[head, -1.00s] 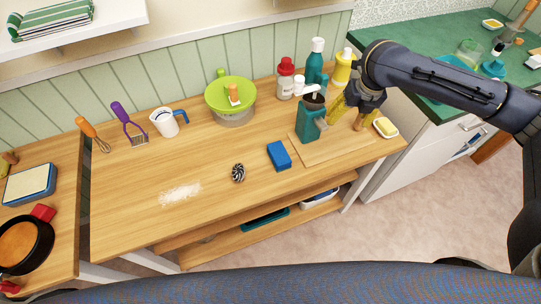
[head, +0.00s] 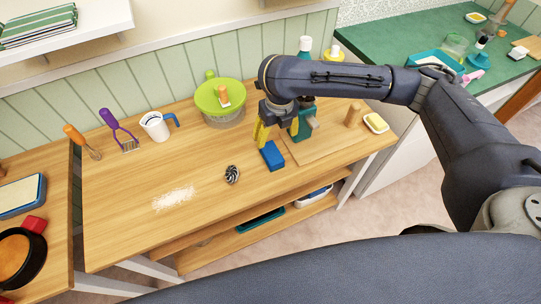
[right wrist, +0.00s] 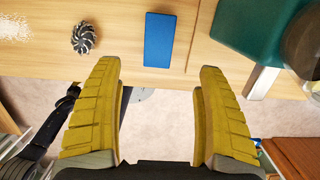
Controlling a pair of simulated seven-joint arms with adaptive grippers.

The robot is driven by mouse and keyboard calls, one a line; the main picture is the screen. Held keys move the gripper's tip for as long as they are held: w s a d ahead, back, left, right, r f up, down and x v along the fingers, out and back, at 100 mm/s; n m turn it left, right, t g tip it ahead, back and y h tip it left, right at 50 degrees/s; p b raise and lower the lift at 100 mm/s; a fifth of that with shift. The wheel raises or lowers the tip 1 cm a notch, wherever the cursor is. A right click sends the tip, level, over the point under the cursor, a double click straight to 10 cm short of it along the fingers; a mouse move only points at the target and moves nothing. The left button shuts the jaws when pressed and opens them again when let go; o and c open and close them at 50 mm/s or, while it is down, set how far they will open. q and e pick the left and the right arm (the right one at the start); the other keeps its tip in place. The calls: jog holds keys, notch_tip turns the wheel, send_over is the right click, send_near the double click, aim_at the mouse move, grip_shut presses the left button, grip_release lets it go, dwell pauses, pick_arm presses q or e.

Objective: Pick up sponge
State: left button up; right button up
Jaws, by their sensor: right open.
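The sponge is a plain blue block (head: 272,156) lying flat on the wooden worktop, left of a cutting board. It also shows in the right wrist view (right wrist: 160,40), beyond and between the yellow fingertips. My right gripper (head: 261,135) is open and empty, close to the sponge on its far left side in the head view. In the right wrist view the fingers (right wrist: 160,75) stand wide apart, with the sponge outside them. My left gripper is not in view.
A teal holder (head: 303,128) stands on the cutting board (head: 325,145) right of the sponge, partly behind my arm. A dark, striped round object (head: 232,174) lies left of the sponge. A green-lidded bowl (head: 221,98) stands behind. White powder (head: 173,199) lies front left.

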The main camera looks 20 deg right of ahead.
aim_at(272, 153)
jog(key=shift+w+a+f, duration=0.1)
jog(key=shift+w+f, duration=0.2)
jog(key=shift+f, duration=2)
jog(key=shift+w+a+f, duration=0.1)
jog(key=shift+w+f, duration=0.2)
jog(key=shift+f, duration=1.95)
jog(key=shift+w+a+f, duration=0.1)
jog(key=shift+w+f, duration=0.2)
jog(key=shift+f, duration=2)
jog(key=shift+c, duration=0.2)
jog(key=c, duration=1)
